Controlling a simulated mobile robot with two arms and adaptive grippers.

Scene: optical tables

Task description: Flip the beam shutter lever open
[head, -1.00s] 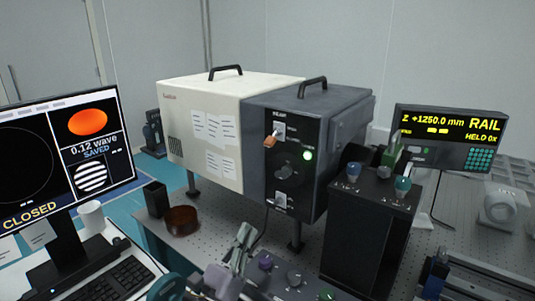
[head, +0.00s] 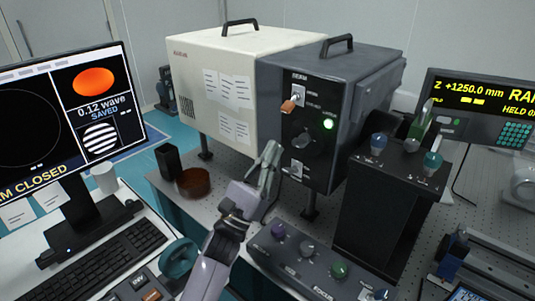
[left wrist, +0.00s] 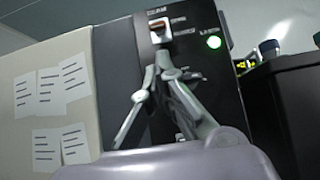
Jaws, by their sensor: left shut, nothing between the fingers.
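The beam shutter lever (head: 288,106) has an orange tip and sits on a small white plate (head: 299,96) high on the dark front panel (head: 318,150) of the instrument box. In the head view the lever points down and to the left. In the left wrist view the lever (left wrist: 157,25) shows just above my fingertips. My left gripper (head: 270,150) is shut and empty, below and left of the lever, apart from it in the head view. It also shows in the left wrist view (left wrist: 163,58). My right gripper is not in view.
A green lamp (head: 328,124) glows beside the lever. A monitor (head: 60,125) at left reads "CLOSED". A knob console (head: 310,262) lies low in front, and a black stand with several knobs (head: 385,210) stands right. A brown dish (head: 193,182) sits left.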

